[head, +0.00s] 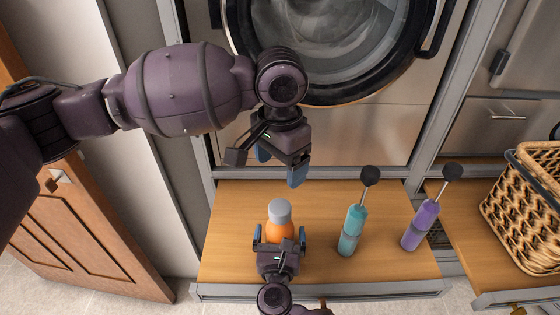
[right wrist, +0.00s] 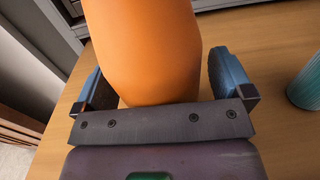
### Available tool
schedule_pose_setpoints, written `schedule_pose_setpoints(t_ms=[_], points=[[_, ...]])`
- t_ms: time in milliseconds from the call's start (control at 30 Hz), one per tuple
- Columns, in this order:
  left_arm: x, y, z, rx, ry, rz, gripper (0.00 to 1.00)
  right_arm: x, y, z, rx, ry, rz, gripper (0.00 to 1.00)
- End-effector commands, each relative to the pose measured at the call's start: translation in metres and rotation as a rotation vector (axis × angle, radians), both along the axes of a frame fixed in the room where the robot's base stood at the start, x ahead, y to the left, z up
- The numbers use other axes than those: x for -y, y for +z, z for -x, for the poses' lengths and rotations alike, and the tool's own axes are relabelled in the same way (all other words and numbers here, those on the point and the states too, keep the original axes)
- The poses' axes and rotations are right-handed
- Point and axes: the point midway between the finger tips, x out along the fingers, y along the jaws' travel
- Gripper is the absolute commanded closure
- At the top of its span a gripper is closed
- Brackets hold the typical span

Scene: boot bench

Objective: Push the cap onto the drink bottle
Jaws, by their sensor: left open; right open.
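The orange drink bottle (head: 279,232) stands upright on the wooden bench, with a grey cap (head: 279,209) on its top. I cannot tell how far the cap is pressed down. My right gripper (head: 280,238) is open around the bottle's body, one finger on each side. In the right wrist view the bottle (right wrist: 145,50) stands between the fingers, with a gap showing at the right finger; its cap is out of that picture. My left gripper (head: 280,166) is open and empty, above and behind the bottle, apart from the cap.
On the bench (head: 235,215), a teal bottle (head: 352,230) and a purple bottle (head: 421,224) with dark round tops stand to the right. A wicker basket (head: 530,205) is at far right. A round-doored machine (head: 330,45) stands behind. The bench's left side is clear.

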Motion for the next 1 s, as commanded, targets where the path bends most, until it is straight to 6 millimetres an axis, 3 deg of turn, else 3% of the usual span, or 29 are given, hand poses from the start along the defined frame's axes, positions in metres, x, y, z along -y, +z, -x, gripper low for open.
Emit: schedule_pose_setpoints(t_ms=[267, 800, 1000], points=[[0.000, -0.001, 0.000, -0.001, 0.000, 0.000, 0.20, 0.000, -0.001, 0.007, -0.001, 0.000, 0.000, 0.02], [0.000, -0.012, -0.001, -0.012, 0.000, 0.000, 0.20, -0.005, -0.002, 0.090, -0.003, -0.001, 0.000, 0.02], [0.000, -0.014, -0.001, -0.015, 0.000, 0.000, 0.20, -0.006, 0.000, 0.106, -0.001, -0.001, 0.000, 0.02]])
